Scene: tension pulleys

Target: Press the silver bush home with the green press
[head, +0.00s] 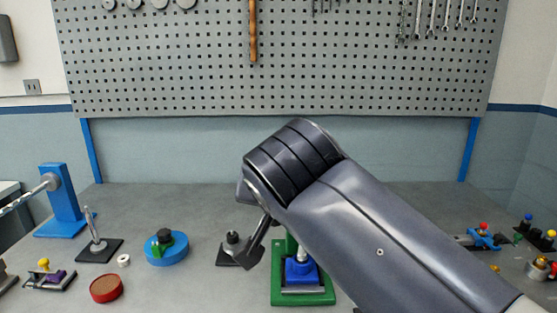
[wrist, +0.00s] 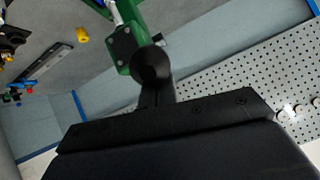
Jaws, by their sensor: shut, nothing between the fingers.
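The green press (head: 318,298) stands on the bench right of centre, its upper part hidden behind my arm. A blue block (head: 300,271) sits on its base, with a bright silver piece (head: 302,253) at its top. I cannot tell whether that piece is the silver bush or the press ram. My gripper (head: 250,257) is a dark shape just left of the press, partly covered by my arm. In the wrist view its closed, empty fingers (wrist: 157,94) point at a dark round knob (wrist: 150,66) in front of the green press body (wrist: 124,48). Contact is unclear.
A blue round fixture (head: 168,254), a red-brown disc (head: 106,289), a white ring (head: 124,260) and a dark stand (head: 229,247) are to the left. Small coloured assemblies (head: 484,238) are at right. A pegboard (head: 280,70) closes off the back.

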